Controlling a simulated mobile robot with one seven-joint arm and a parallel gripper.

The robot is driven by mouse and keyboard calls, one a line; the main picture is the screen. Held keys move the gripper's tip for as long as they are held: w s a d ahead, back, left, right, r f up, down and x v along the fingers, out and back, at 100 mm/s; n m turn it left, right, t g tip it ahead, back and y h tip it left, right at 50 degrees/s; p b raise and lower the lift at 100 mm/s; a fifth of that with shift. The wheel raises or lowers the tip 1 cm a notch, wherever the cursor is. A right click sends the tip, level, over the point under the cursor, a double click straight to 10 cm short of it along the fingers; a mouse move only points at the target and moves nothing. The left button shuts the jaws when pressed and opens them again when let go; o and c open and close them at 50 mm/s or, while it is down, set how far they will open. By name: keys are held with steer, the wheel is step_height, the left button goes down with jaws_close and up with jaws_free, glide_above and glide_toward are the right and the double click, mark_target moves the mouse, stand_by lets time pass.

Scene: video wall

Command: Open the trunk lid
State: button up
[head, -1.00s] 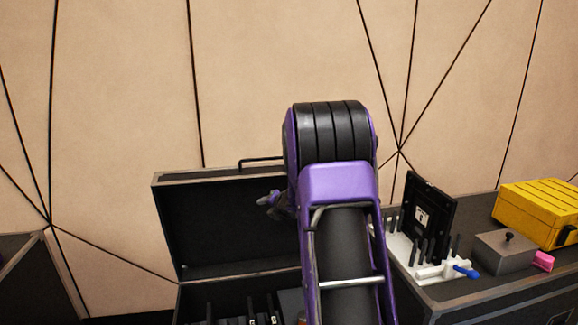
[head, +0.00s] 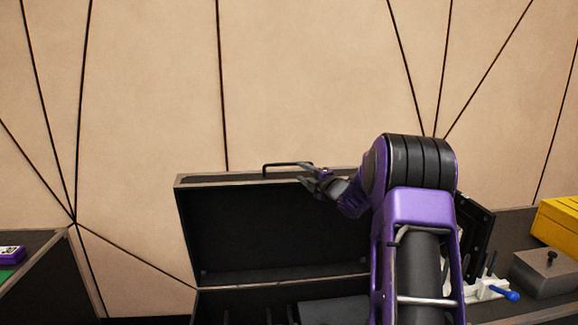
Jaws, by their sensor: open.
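The trunk lid (head: 270,232) stands upright, open, with its dark inner side facing me. A thin black handle (head: 283,165) sticks up at the lid's top edge. The trunk body (head: 245,308) shows below it, with dark slotted contents partly cut off by the frame's bottom. My gripper (head: 306,177) is at the lid's top edge, just right of the handle, with its jaws open. It appears to hold nothing; I cannot tell whether it touches the lid. My arm hides the lid's right part.
At right, a dark case top carries a grey box with a knob (head: 545,272), a yellow case (head: 558,226), a white rack with a blue-handled tool (head: 490,290) and a black panel (head: 474,235). Another dark case (head: 45,275) stands at left. A tan panelled wall is behind.

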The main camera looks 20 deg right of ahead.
mark_target(289, 165)
steer(key=w, duration=0.3)
steer(key=w+a, duration=0.1)
steer(key=w, duration=0.5)
steer(key=shift+a+f, duration=0.15)
steer(key=shift+a, duration=0.2)
steer(key=shift+c, duration=0.3)
jaws_close()
stand_by(0.7)
